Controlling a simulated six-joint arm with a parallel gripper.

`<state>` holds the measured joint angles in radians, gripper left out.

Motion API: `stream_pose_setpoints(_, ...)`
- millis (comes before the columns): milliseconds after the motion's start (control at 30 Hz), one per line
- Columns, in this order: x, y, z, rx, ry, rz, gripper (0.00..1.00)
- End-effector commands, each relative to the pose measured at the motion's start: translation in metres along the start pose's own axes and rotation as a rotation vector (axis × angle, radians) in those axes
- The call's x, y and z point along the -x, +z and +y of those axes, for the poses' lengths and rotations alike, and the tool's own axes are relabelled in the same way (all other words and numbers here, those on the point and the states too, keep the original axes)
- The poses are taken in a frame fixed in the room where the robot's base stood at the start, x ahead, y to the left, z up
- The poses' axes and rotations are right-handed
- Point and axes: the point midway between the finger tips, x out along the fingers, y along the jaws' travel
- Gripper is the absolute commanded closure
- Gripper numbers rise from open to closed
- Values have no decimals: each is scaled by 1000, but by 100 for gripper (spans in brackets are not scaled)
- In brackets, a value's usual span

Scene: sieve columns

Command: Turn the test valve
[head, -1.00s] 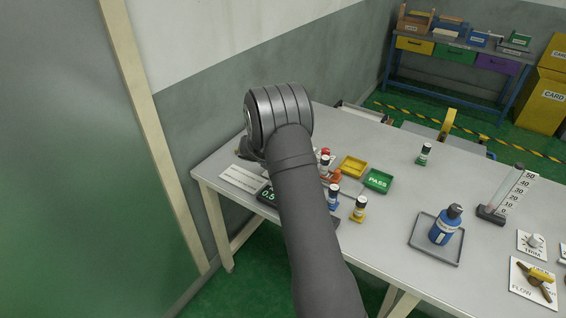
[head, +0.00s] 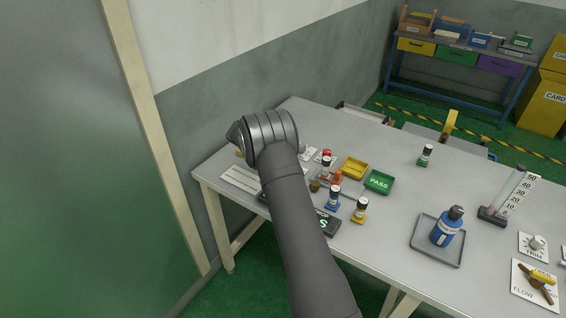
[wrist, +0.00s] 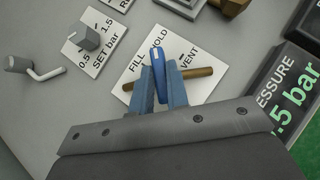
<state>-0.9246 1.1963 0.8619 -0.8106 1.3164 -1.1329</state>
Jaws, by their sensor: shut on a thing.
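The test valve has a blue handle (wrist: 158,62) with a white mark, on a white plate (wrist: 205,48) lettered FILL, HOLD and VENT. A brown pipe (wrist: 197,73) runs across under the handle. In the wrist view, my gripper (wrist: 160,80) has its two blue fingers on either side of the handle, shut on it. The handle's tip points toward HOLD. In the head view, my arm hides the valve and the fingers.
Beside the valve are a SET bar knob (wrist: 88,37), a small bent lever (wrist: 35,68) and a pressure display (wrist: 292,90) reading about .5 bar, partly cut off. Small bottles (head: 333,197), a yellow tray (head: 354,167) and a green PASS tray (head: 379,182) stand right of my arm.

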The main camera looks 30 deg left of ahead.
Motion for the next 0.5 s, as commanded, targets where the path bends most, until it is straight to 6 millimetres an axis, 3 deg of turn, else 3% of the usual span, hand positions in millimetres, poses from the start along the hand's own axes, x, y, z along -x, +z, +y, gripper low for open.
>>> stream_pose_setpoints(433,0,0,0,-9,-8,1,100)
stream_pose_setpoints(467,0,0,0,-9,-9,1,84)
stream_pose_setpoints(500,0,0,0,-9,-8,1,76)
